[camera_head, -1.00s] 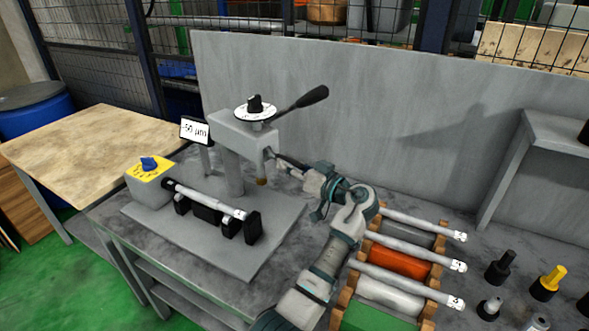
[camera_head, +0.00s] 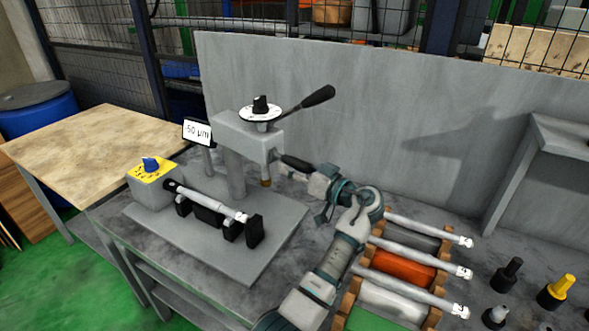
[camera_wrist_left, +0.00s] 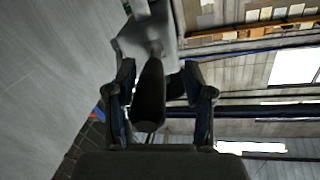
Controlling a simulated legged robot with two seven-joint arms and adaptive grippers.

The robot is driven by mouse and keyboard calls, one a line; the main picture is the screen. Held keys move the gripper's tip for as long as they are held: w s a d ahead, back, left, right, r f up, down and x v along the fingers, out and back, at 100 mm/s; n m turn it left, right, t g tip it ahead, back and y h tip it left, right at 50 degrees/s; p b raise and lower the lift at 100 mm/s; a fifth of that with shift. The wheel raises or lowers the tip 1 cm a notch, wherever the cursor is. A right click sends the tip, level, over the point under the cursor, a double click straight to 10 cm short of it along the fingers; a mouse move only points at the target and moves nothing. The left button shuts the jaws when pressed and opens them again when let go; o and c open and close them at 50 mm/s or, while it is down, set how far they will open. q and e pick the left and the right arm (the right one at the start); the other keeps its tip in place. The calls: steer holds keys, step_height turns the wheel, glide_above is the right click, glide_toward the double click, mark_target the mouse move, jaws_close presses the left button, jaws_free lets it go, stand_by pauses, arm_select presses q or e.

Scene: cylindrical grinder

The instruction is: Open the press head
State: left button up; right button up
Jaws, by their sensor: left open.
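The press has a grey head (camera_head: 245,138) on a post, with a round white dial and black knob (camera_head: 260,107) on top. A lever with a black grip (camera_head: 318,97) rises to the upper right. A lower black handle (camera_head: 295,163) sticks out from the head's right side toward my left gripper (camera_head: 312,174). In the left wrist view the gripper (camera_wrist_left: 160,76) is open, with its fingers either side of a black handle (camera_wrist_left: 149,97) and the grey head (camera_wrist_left: 150,40) beyond. I cannot tell whether the fingers touch the handle. My right gripper is not in view.
A shaft (camera_head: 208,200) rests on black supports on the press base. A yellow-topped control box (camera_head: 152,170) and a "-50 µm" display (camera_head: 197,132) stand left. A rack with several shafts (camera_head: 405,265) is right of my arm. A grey panel (camera_head: 400,110) stands behind.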

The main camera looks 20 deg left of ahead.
arm_select(q)
steer(key=v, duration=1.2)
steer(key=shift+f, duration=0.2)
